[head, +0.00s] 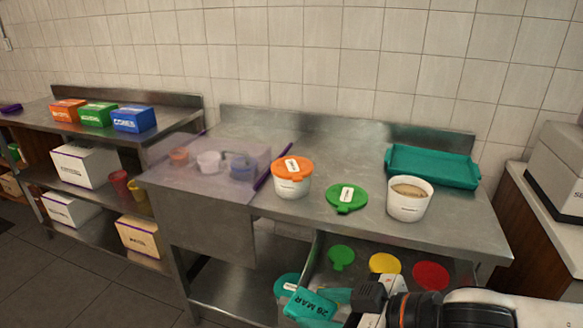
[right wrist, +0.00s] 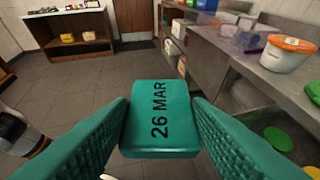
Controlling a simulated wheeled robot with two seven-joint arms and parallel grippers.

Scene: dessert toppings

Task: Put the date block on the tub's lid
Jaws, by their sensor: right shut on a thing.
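The date block (right wrist: 160,118) is a teal block marked "26 MAR". It shows between the fingers of my right gripper (right wrist: 160,130), which is shut on it. In the head view the teal block (head: 308,304) is at the bottom, in front of and below the counter top. A white tub (head: 292,186) with an orange lid (head: 292,168) stands on the counter, a white label on the lid. To its right a green lid (head: 346,205) with a white label lies flat, beside an open white tub (head: 408,208) with tan contents. My left gripper is not in view.
A teal tray (head: 433,167) lies at the back right of the counter (head: 330,140). A purple-tinted clear cover (head: 215,155) stands over small cups on the left. Green, yellow (head: 385,263) and red lids are on the shelf below. The counter's front edge lies beyond the gripper.

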